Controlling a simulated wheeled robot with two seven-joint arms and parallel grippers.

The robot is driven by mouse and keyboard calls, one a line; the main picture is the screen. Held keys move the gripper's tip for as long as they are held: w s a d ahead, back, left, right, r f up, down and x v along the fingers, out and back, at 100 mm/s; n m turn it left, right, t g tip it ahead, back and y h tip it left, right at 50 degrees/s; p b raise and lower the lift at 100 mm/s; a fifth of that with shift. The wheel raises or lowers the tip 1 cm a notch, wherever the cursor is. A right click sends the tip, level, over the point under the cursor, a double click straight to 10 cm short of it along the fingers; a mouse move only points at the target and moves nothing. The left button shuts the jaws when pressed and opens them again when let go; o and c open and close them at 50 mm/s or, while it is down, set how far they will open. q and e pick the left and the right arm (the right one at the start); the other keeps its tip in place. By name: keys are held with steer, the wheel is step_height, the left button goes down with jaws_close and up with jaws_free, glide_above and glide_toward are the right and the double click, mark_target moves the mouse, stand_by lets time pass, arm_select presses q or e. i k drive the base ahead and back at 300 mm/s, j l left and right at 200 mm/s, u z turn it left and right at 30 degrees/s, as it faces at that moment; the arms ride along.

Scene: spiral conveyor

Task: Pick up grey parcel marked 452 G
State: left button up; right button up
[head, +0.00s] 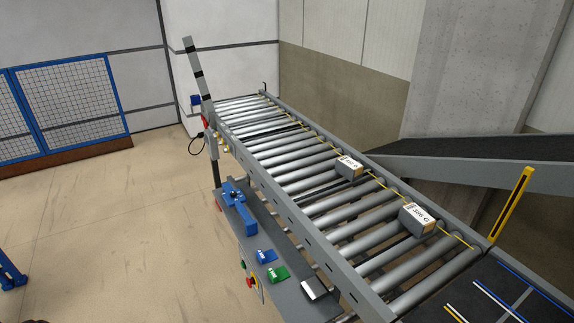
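Two small parcels lie on the roller conveyor (296,208) in the head view, near its far side rail. The nearer parcel (418,219) has grey and brown faces and a white label that seems to read 305 G. The farther parcel (349,168) also has a white label, but its number is too small to read surely. I cannot tell whether either is the parcel marked 452 G. The two parcels stand apart, with bare rollers between them. Neither of my grippers shows in this view.
A yellow post (510,204) stands at the right beside a dark belt (475,293). Blue mesh fencing (72,100) is at left; the floor before it is clear.

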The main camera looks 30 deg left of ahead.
mark_target(350, 169)
steer(key=u, duration=0.4)
steer(key=z, duration=0.25)
steer(key=i+j+z, duration=0.15)
steer(key=z, duration=0.25)
steer(key=i+j+z, duration=0.1)
steer(key=j+z, duration=0.35)
steer(key=i+j+z, duration=0.1)
steer(key=j+z, duration=0.7)
steer(key=l, duration=0.1)
